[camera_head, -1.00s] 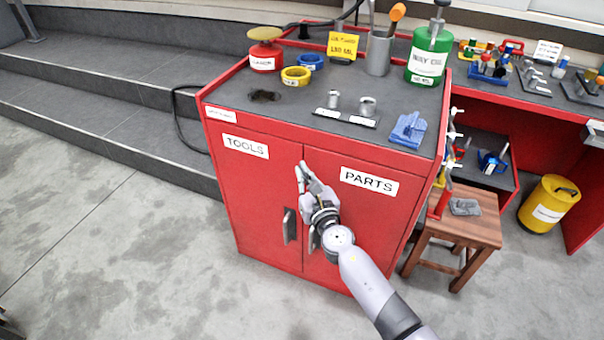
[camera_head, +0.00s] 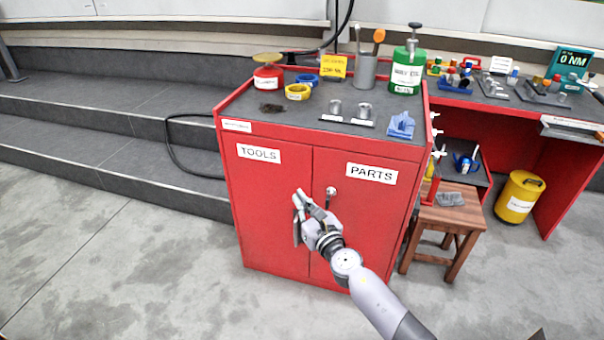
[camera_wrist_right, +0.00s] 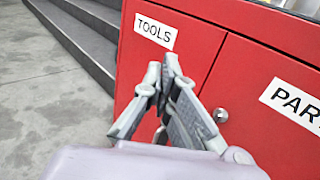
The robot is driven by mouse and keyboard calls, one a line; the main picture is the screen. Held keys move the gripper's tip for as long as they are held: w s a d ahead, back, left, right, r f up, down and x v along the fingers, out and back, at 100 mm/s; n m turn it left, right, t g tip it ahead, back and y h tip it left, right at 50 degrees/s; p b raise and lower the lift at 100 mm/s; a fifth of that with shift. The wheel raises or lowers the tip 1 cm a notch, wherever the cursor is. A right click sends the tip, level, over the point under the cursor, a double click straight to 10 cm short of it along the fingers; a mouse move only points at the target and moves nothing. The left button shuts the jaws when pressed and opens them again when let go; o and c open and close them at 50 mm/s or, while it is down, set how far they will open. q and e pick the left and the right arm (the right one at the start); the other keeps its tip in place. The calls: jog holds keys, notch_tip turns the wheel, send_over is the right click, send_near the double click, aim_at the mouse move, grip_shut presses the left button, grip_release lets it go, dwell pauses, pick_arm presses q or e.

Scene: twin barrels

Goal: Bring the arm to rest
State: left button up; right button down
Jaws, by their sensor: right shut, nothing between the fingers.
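My right arm comes in from the lower right in the head view. Its gripper (camera_head: 299,198) is in front of the red cabinet (camera_head: 268,215), near the seam between the doors labelled TOOLS and PARTS. In the right wrist view the fingertips (camera_wrist_right: 164,66) are together, with nothing between them, and the cabinet (camera_wrist_right: 192,40) is behind them. I cannot tell the exact gap between the gripper and the doors. Both doors look shut. The gripper and arm hide part of the doors and their handles. My left gripper does not show.
A wooden stool (camera_head: 455,217) and a yellow drum (camera_head: 518,197) stand to the right. Grey steps (camera_head: 90,118) are at the left. The floor in front is clear.

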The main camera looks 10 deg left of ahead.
jog(key=s+d+f+m+g+h, duration=0.1)
jog(key=s+d+f+m+h, duration=0.3)
jog(key=d+f+m, duration=0.4)
jog(key=s+d+f+m+h, duration=0.4)
jog(key=d+f+m, duration=0.2)
jog(key=f+m, duration=0.4)
jog(key=s+d+f+m+g+h, duration=0.1)
jog(key=s+d+f+m+g, duration=0.2)
jog(key=s+d+f+m, duration=0.35)
jog(key=s+d+f+m+g+h, duration=0.1)
jog(key=s+d+f+m+g, duration=0.25)
jog(key=s+f+m, duration=0.55)
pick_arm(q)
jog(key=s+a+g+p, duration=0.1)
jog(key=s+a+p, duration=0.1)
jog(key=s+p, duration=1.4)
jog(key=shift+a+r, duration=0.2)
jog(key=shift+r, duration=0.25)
pick_arm(e)
jog(key=s+d+f+m+g, duration=0.1)
jog(key=s+d+m+g, duration=0.1)
jog(key=s, duration=1)
jog(key=s+d+f+m+g, duration=0.2)
jog(key=s, duration=1)
jog(key=s+d+f+m+g, duration=0.1)
jog(key=s+d+m+g, duration=0.1)
jog(key=s, duration=1)
jog(key=shift+s+d+f+g, duration=0.15)
jog(key=shift+d+f+g, duration=0.05)
jog(key=shift+d+g, duration=0.15)
